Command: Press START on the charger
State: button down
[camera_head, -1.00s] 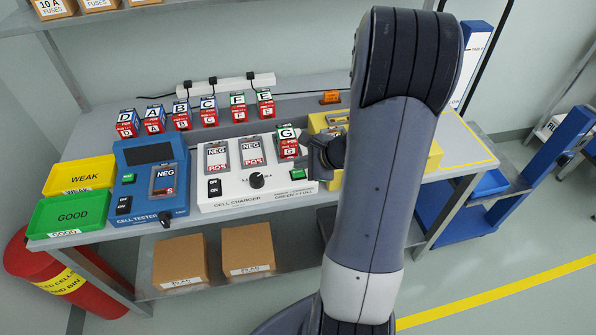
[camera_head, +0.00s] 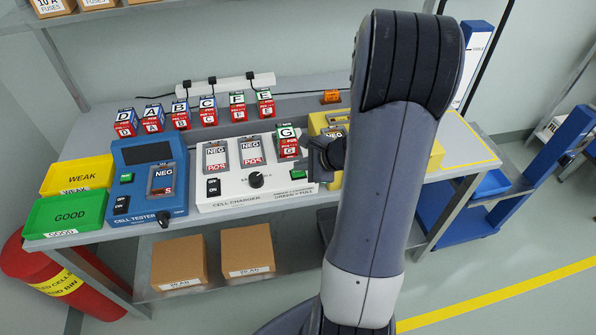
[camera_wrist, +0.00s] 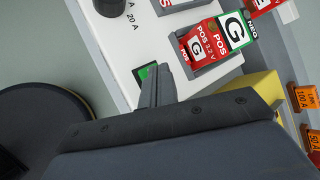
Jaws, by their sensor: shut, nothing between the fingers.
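The white cell charger (camera_head: 238,196) stands on the bench with a black knob (camera_head: 256,180), an OFF/ON switch (camera_head: 213,187) and a green button (camera_head: 298,174) at its front right. The green button also shows in the wrist view (camera_wrist: 146,73), partly covered by my fingertips. Its lettering is not readable. My gripper (camera_wrist: 160,72) is shut and empty, its tips right at the button. I cannot tell whether they touch it. Cell G (camera_head: 287,143) sits in the charger's right slot; it also shows in the wrist view (camera_wrist: 203,45). The other two slots show NEG and POS marks.
The blue cell tester (camera_head: 146,203) stands left of the charger, beside the green GOOD tray (camera_head: 68,215) and yellow WEAK tray (camera_head: 77,175). A yellow unit (camera_head: 435,157) is close on the right, partly behind my arm. Several lettered cells (camera_head: 208,110) stand behind.

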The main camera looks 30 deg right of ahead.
aim_at(302, 173)
jog(key=shift+f+b, duration=0.35)
jog(key=shift+b, duration=0.05)
dwell(0.4)
jog(key=shift+r, duration=0.1)
jog(key=shift+r+p, duration=0.65)
jog(key=shift+r, duration=0.15)
jog(key=shift+r+p, duration=1.9)
jog(key=shift+r, duration=0.6)
